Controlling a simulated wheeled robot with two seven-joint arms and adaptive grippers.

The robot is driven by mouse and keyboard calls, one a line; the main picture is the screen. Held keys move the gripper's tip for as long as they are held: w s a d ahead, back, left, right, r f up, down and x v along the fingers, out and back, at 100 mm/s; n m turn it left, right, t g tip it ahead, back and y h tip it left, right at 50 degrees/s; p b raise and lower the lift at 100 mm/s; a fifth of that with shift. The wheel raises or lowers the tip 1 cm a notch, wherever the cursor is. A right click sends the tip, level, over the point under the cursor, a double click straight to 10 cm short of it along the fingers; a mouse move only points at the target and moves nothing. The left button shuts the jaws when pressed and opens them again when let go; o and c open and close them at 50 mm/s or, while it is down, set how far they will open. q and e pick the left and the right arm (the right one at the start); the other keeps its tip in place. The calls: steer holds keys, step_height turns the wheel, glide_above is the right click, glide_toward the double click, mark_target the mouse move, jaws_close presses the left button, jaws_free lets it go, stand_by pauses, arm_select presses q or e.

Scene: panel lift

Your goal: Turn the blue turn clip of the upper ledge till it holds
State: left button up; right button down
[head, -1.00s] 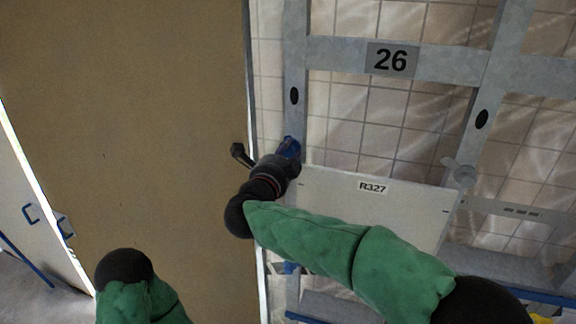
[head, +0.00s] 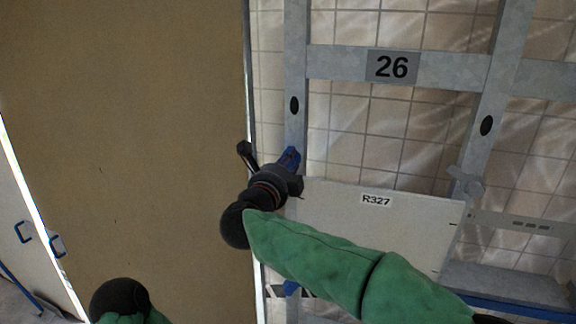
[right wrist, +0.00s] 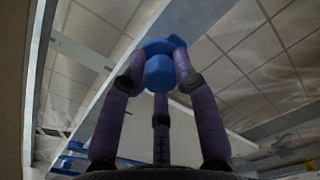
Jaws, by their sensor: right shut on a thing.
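The blue turn clip (head: 290,158) sits on the left grey upright, at the top left corner of the white panel marked R327 (head: 330,192). My right gripper (head: 277,174) is at the clip in the head view.
A large brown board (head: 130,130) stands close to the left of my right wrist. A grey clip (head: 467,183) sits at the panel's top right. A crossbar with plate 26 (head: 392,67) runs above. Another blue part (head: 288,288) shows below my right forearm.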

steer(key=shift+a+f, duration=0.1)
steer(key=shift+a, duration=0.05)
steer(key=c, duration=1)
jaws_free()
steer(key=shift+a, duration=0.15)
steer(key=shift+o, duration=0.2)
steer(key=v, duration=1.2)
